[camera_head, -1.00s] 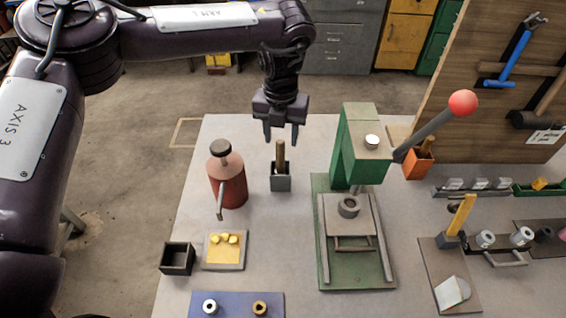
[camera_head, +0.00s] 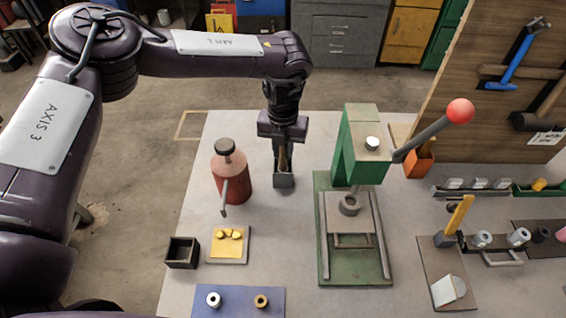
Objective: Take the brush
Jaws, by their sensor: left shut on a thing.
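The brush (camera_head: 283,157), of which only a brown wooden handle shows, stands upright in a small dark grey square holder (camera_head: 284,182) near the back of the table. Its lower end is hidden inside the holder. My left gripper (camera_head: 283,165) points down from above and is shut on the handle, one finger on each side, with the fingertips close to the holder's rim. My right gripper is not in view.
A red bottle (camera_head: 232,180) with a spout stands just left of the holder. A green press (camera_head: 355,150) with a red-knobbed lever stands to the right. A black box (camera_head: 182,252) and a yellow-topped tray (camera_head: 228,245) lie front left.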

